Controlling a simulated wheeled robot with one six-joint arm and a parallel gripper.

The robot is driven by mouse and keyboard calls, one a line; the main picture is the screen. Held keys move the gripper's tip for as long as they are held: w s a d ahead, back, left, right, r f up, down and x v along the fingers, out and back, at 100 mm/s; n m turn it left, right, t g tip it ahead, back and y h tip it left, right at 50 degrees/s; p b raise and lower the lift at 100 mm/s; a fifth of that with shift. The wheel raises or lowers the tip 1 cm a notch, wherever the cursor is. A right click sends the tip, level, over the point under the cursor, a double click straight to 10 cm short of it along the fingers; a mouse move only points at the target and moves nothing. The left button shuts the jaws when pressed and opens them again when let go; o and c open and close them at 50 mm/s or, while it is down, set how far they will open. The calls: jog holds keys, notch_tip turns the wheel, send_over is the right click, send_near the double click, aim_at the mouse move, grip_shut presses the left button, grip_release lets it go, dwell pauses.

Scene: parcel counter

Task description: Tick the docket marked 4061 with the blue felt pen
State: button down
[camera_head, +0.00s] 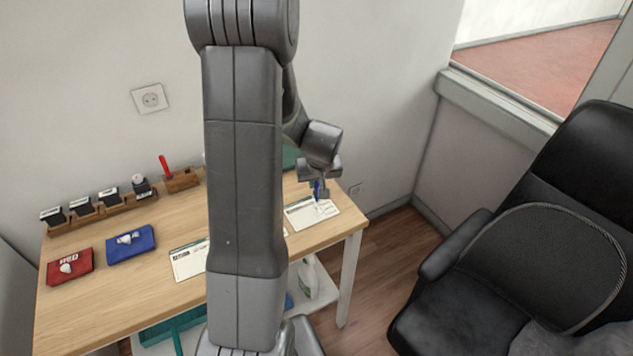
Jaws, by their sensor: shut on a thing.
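My gripper (321,191) is at the right end of the wooden counter, shut on a blue felt pen (316,188), which points down. It is over a white docket (300,217) near the counter's right edge. I cannot tell whether the pen tip touches the paper. A small dark mark seems to be on that docket close to the pen. Another docket (187,262) lies further left, partly hidden behind my arm. The numbers on both are too small to read, so I cannot tell which is 4061.
A red pen (165,166) stands in a wooden holder (182,181). Several stamps sit in a rack (112,209) at the back left. A red pouch (70,266) and a blue pouch (131,245) lie in front. A black chair (535,235) stands right. My arm hides the counter's middle.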

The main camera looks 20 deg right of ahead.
jog(key=shift+r+p, duration=1.4)
jog(key=shift+r, duration=1.15)
